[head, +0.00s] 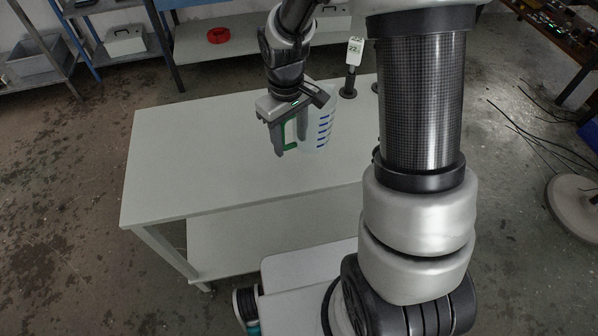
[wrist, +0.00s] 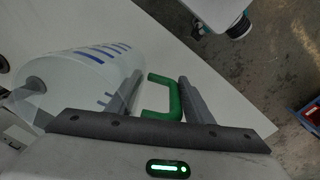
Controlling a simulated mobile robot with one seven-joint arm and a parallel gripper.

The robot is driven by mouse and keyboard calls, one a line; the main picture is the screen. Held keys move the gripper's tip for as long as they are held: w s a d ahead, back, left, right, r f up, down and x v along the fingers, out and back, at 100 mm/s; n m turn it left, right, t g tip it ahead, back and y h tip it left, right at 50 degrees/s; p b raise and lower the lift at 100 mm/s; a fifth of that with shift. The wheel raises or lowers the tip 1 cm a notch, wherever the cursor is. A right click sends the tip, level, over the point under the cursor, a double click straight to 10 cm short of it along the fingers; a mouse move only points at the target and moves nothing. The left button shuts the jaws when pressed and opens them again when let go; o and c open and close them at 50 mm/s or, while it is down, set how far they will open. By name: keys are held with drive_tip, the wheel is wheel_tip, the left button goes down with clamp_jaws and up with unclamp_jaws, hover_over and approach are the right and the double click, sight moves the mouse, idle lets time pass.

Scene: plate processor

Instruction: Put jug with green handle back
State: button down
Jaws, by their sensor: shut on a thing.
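The jug (head: 319,128) is clear with blue level marks and a green handle (head: 289,134). It is upright at the table, but I cannot tell whether its base touches the top. My gripper (head: 290,146) points down and is shut on the green handle, on the jug's left side. In the wrist view the jug (wrist: 98,72) lies left of the fingers, and the green handle (wrist: 174,98) shows between the two fingers of my gripper (wrist: 157,92). Part of the jug's upper rim is hidden by the wrist in the head view.
The white table (head: 170,160) has free room to the left and front. A small stand with a sign (head: 352,52) is behind the jug. Shelves at the back hold a grey bin (head: 38,62), a red coil (head: 220,35) and white boxes (head: 125,42).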

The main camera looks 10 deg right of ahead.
drive_tip(key=n+b, duration=0.1)
drive_tip(key=r+n+b, duration=0.1)
drive_tip(key=b, duration=0.2)
drive_tip(key=shift+s+a+r+n, duration=0.25)
drive_tip(key=shift+a+r+n, duration=0.15)
drive_tip(key=shift+s, duration=0.1)
wheel_tip(320, 180, down, 9)
drive_tip(key=shift+f+b, duration=0.1)
drive_tip(key=shift+b, duration=1.05)
drive_tip(key=shift+f, duration=0.2)
drive_tip(key=c, duration=0.9)
unclamp_jaws()
drive_tip(key=shift+r, duration=0.1)
